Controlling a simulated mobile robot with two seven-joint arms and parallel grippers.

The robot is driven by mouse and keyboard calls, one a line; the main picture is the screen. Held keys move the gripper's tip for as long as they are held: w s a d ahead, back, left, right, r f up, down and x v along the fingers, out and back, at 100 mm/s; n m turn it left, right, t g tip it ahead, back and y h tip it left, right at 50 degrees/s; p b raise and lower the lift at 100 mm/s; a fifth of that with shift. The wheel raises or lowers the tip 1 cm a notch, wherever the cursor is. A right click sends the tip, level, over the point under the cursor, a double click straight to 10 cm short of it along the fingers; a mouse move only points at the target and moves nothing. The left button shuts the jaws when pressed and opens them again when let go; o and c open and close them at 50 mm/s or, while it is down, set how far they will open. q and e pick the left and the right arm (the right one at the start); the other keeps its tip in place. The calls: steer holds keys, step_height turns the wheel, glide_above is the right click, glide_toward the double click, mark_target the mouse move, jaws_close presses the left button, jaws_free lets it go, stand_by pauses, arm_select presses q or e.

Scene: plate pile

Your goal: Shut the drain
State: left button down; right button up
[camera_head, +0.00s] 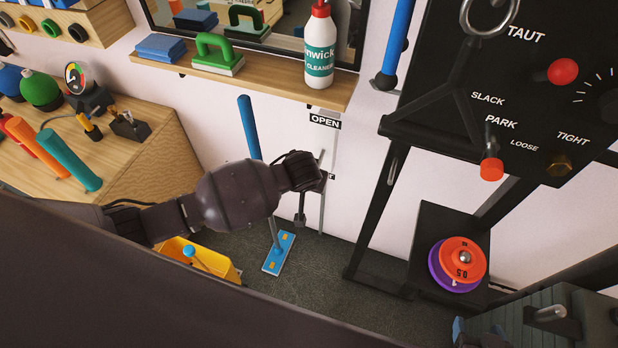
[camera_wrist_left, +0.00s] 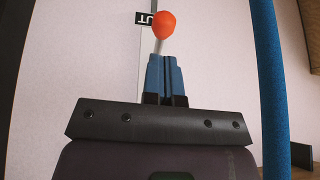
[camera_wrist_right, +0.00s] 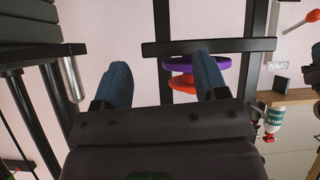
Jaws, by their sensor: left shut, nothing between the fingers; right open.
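The drain lever shows in the left wrist view as an orange-red knob (camera_wrist_left: 164,24) on a thin grey rod. A partly covered label (camera_wrist_left: 146,19) ending in "UT" is behind it. My left gripper (camera_wrist_left: 165,62) is shut and empty, its blue fingertips just short of the knob, overlapping the rod's lower end in view. Whether they touch is unclear. In the head view the left hand hides most of the lever, below the "OPEN" label (camera_head: 325,121). The knob also shows at the right wrist view's upper right (camera_wrist_right: 312,18). My right gripper (camera_wrist_right: 160,62) is open and empty.
A black frame (camera_head: 450,215) carries orange and purple discs (camera_head: 464,258). A grey stack with a metal handle (camera_wrist_right: 74,78) stands near my right gripper. A blue mop (camera_head: 279,252) rests on the floor.

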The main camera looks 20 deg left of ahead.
arm_select(q)
steer(key=b+x, duration=0.2)
steer(key=x, duration=0.4)
steer(key=shift+a+f, duration=0.2)
steer(key=shift+f, duration=0.1)
steer(key=shift+w+f, duration=0.1)
steer(key=shift+w, duration=0.05)
steer(key=shift+w+f+t, duration=0.15)
steer(key=shift+f+t, duration=0.15)
steer(key=shift+f, duration=0.5)
steer(key=shift+w+f+t, duration=0.15)
steer(key=shift+f+t, duration=0.15)
steer(key=shift+f, duration=0.5)
steer(key=shift+r, duration=0.1)
